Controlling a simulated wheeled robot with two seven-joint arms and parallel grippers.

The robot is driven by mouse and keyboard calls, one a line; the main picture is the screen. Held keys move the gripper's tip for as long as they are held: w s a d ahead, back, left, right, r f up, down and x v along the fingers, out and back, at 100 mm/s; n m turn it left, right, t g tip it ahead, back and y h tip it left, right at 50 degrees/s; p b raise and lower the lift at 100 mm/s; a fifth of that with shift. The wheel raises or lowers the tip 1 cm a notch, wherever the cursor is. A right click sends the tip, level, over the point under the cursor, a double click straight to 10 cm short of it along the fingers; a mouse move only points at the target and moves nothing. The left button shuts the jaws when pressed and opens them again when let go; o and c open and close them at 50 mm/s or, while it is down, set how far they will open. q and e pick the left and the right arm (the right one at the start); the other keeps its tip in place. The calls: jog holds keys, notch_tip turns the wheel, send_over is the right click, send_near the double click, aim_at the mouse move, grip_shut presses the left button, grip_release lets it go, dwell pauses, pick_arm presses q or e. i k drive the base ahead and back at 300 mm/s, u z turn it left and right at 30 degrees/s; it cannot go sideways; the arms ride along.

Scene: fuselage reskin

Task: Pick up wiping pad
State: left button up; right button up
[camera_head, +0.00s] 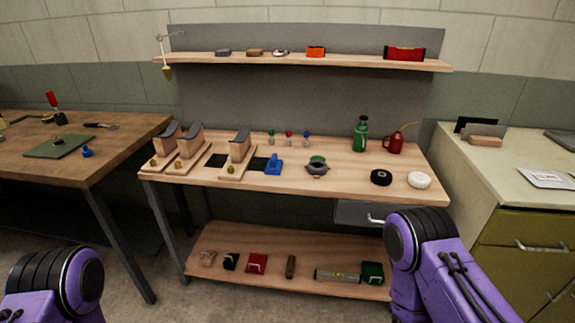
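I cannot tell for certain which object is the wiping pad. Small pad-like or block-like items on the upper shelf (350,62) include a dark grey one (223,52), a brown one (255,52) and an orange one (316,51). On the bottom shelf (225,238) are a pale crumpled item (208,258), a black and white item (231,261) and a red item (257,263). Only purple and black links of my two arms show at the lower left and lower right. Neither gripper is in view.
The workbench (340,167) holds wooden stands with grey tops, a blue tool (274,164), a green bottle (360,134), a red oil can (395,143), and black (381,177) and white (419,180) round items. A wooden table (110,150) stands left, a cabinet (530,225) right.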

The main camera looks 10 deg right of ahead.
aim_at(274, 167)
jog(key=k, duration=0.65)
jog(key=z, duration=0.65)
jog(key=i, duration=1.55)
jog(key=u, duration=0.45)
